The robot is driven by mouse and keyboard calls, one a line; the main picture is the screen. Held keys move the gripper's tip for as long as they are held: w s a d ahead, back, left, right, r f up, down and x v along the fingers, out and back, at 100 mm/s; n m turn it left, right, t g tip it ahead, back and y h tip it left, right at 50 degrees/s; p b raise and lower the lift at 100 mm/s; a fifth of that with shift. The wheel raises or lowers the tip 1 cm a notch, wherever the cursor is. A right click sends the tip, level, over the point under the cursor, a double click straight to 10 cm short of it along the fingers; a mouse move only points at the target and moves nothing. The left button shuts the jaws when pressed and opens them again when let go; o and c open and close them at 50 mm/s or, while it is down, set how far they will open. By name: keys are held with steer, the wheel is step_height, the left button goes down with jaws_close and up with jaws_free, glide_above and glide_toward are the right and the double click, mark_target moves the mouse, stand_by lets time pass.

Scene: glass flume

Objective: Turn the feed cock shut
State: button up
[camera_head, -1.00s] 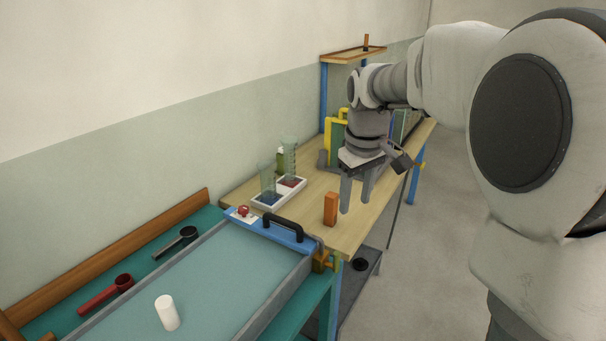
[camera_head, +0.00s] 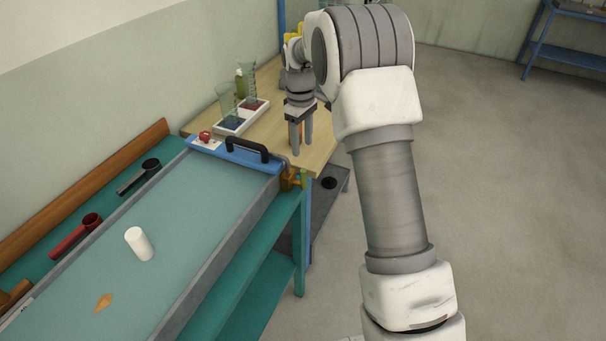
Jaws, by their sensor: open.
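My gripper (camera_head: 301,146) points down with its two fingers apart and nothing seen between them. It is over the near end of the wooden bench, just beyond the blue end piece of the flume. A brass-yellow fitting (camera_head: 289,180), which looks like a cock, sits at the far right corner of the flume (camera_head: 222,250), below and nearer than my fingertips. My gripper is apart from it. The fitting is small and dark here, and I cannot tell how its handle is turned.
A black handle (camera_head: 247,149) and a red knob (camera_head: 205,137) stand on the blue end piece. Glass beakers (camera_head: 227,103) stand in a white tray behind. The floor to the right is clear.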

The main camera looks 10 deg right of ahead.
mark_target(303, 170)
steer(key=f, duration=1.2)
steer(key=shift+w+d+b, duration=0.15)
steer(key=shift+d+b, duration=0.05)
steer(key=shift+b, duration=0.1)
jaws_close()
